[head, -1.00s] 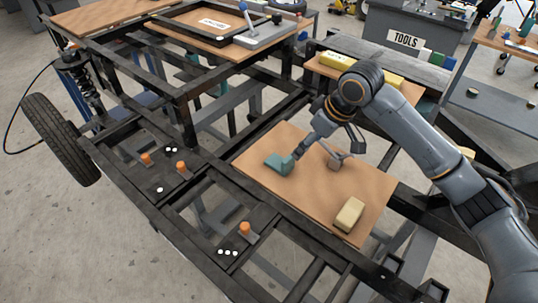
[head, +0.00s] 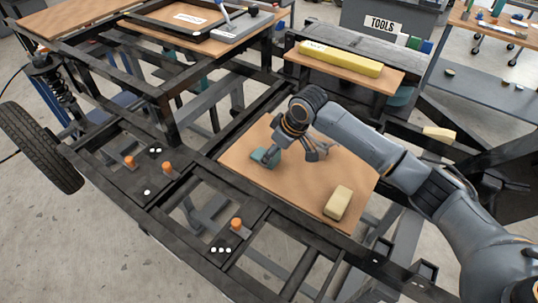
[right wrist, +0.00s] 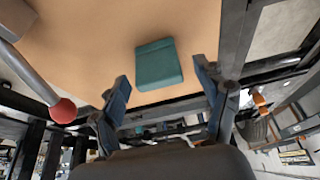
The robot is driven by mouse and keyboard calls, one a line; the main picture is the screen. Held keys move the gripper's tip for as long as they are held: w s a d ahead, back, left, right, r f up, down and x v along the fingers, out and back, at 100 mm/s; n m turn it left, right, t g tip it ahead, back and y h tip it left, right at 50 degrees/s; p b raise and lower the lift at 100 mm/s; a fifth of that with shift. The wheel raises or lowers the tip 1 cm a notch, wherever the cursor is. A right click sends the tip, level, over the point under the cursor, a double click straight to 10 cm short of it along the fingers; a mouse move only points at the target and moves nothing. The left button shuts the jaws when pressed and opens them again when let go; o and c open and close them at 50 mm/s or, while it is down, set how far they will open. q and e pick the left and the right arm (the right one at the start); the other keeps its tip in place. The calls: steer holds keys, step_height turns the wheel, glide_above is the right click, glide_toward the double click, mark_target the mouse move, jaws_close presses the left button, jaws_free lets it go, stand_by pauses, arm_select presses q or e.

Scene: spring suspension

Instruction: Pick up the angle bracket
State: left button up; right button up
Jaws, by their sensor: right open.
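The teal angle bracket (head: 262,158) lies on the wooden board (head: 235,160), near its left side. In the head view my right gripper (head: 293,155) is low over the board, with one finger at the bracket and hiding part of it. In the right wrist view the bracket (right wrist: 158,63) shows as a teal block just ahead of and between the spread fingertips of my right gripper (right wrist: 163,78). The gripper is open and holds nothing; there is space on both sides of the bracket. My left gripper is not in view.
A beige block (head: 338,203) lies at the board's front right. A rod with a red knob (right wrist: 63,110) stands left of my fingers in the right wrist view. Dark frame beams surround the board, with orange pegs (head: 236,223) to the left. A yellow bar (head: 340,59) lies behind.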

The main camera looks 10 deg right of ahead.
mark_target(257, 155)
steer(key=shift+x, duration=1.4)
steer(key=shift+r, duration=0.1)
steer(key=c, duration=1.3)
steer(key=shift+c, duration=0.6)
steer(key=shift+r, duration=0.15)
